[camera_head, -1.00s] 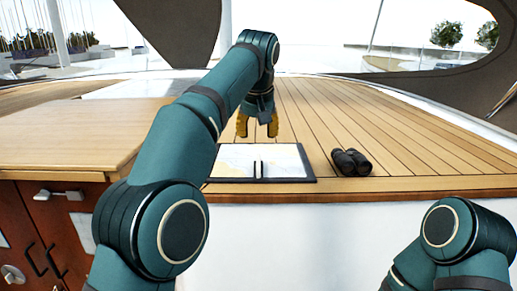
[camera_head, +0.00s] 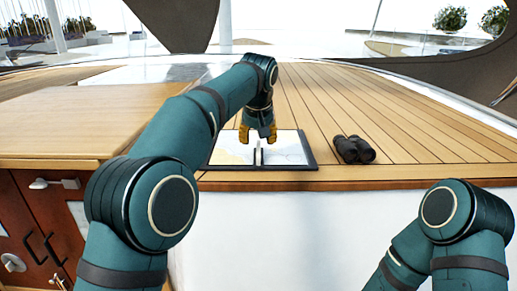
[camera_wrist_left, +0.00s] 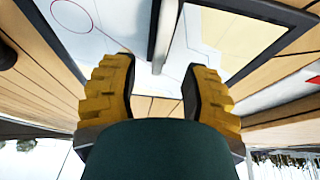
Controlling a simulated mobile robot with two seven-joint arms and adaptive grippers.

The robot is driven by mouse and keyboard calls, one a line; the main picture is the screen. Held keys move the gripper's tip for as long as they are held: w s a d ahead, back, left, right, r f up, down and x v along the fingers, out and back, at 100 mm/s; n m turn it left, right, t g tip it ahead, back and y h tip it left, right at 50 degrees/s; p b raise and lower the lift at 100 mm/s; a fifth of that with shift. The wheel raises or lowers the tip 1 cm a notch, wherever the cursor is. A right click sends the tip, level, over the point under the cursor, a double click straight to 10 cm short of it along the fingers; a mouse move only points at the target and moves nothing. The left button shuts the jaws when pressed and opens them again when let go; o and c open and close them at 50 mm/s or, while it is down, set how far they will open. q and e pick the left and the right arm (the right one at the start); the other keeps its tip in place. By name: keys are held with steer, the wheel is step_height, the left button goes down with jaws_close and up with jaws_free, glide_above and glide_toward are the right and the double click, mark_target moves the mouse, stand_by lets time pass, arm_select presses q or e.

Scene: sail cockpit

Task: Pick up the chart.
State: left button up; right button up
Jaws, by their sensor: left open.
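The chart (camera_head: 290,151) lies flat on the wooden deck near its front edge, a pale sheet with a dark frame and a dark upright piece (camera_head: 258,157) at its middle. My left gripper (camera_head: 258,134) is open, its yellow fingers pointing down over the chart's far middle part. In the left wrist view, the open fingers (camera_wrist_left: 158,85) stand either side of the line of the bar (camera_wrist_left: 163,35) across the chart (camera_wrist_left: 95,30). Nothing is between the fingertips. My right gripper is out of view; only part of my right arm shows.
Black binoculars (camera_head: 354,149) lie on the deck (camera_head: 400,140) just right of the chart. A raised wooden tabletop (camera_head: 80,125) with cabinet doors below stands at left. The deck right of and behind the binoculars is clear.

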mark_target(258, 145)
arm_select(q)
steer(key=x, duration=0.4)
steer(key=shift+s+d+f+b, duration=0.1)
steer(key=shift+f+b, duration=0.2)
steer(key=shift+f, duration=0.1)
jaws_close()
